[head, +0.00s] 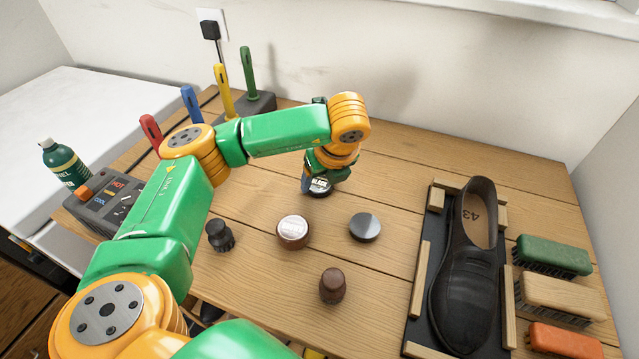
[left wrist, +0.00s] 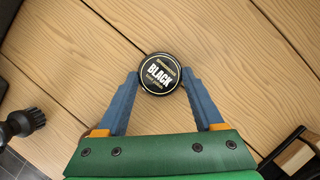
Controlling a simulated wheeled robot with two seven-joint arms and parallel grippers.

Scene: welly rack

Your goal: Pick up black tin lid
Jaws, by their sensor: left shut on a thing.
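The black tin lid (left wrist: 160,74) is round and dark, with a pale rim line and the word BLACK on top. In the left wrist view it sits between the two blue fingertips of my left gripper (left wrist: 161,83), which touch its sides. In the head view the lid (head: 320,188) shows partly under my left gripper (head: 317,180), towards the back of the table. The gripper is shut on it. I cannot tell whether the lid touches the tabletop. My right gripper is in neither view.
A brown tin (head: 292,232), a dark round tin (head: 365,227), a brown knob-topped piece (head: 332,286) and a black dauber (head: 220,236) stand nearer. A shoe (head: 466,270) lies on a black tray at right, beside several brushes (head: 553,257). Coloured handles (head: 226,90) stand at back left.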

